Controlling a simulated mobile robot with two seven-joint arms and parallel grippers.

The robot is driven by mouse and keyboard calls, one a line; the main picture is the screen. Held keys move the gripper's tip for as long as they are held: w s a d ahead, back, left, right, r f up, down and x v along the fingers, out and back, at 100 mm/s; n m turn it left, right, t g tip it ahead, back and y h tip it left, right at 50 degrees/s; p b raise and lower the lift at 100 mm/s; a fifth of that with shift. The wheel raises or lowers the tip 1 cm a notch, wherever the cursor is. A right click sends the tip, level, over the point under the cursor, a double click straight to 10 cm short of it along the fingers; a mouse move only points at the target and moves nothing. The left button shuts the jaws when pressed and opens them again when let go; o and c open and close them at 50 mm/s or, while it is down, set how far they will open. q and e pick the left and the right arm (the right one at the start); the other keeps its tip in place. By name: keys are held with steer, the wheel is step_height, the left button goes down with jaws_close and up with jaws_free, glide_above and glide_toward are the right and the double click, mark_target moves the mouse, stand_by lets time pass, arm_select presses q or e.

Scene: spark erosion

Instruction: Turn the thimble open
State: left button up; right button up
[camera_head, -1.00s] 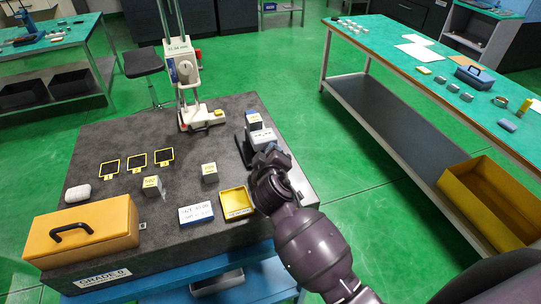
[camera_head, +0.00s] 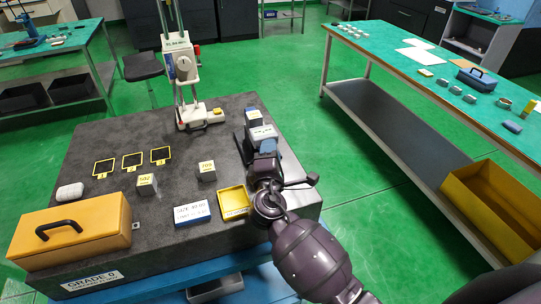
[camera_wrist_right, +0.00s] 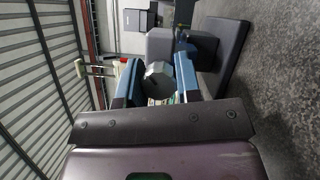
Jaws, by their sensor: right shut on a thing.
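A micrometer-like device (camera_head: 262,132) with a white top face stands in a dark holder on the right side of the granite plate (camera_head: 110,215). My right gripper (camera_head: 266,150) is at its near end. In the right wrist view, a grey faceted thimble (camera_wrist_right: 158,82) sits between the two blue fingers of my right gripper (camera_wrist_right: 158,76), which are shut on it. The dark grey body of the device (camera_wrist_right: 212,42) lies just beyond. The far side of the thimble is hidden. My left gripper is not in view.
A yellow tray (camera_head: 235,201), a size-labelled box (camera_head: 192,213), two small blocks (camera_head: 206,171) and an orange case (camera_head: 70,232) lie on the plate. A stand with a gauge (camera_head: 182,65) rises at the back. A green bench (camera_head: 440,85) stands to the right.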

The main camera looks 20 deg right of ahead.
steer(key=n+t+b, duration=0.1)
steer(key=n, duration=0.2)
steer(key=n+t+y, duration=0.1)
steer(key=n, duration=0.2)
steer(key=shift+f+b, duration=0.15)
steer(key=shift+b, duration=0.2)
steer(key=shift+n+t+y+b, duration=0.3)
steer(key=shift+n+t+y, duration=0.35)
steer(key=shift+n, duration=1.25)
steer(key=o, duration=0.9)
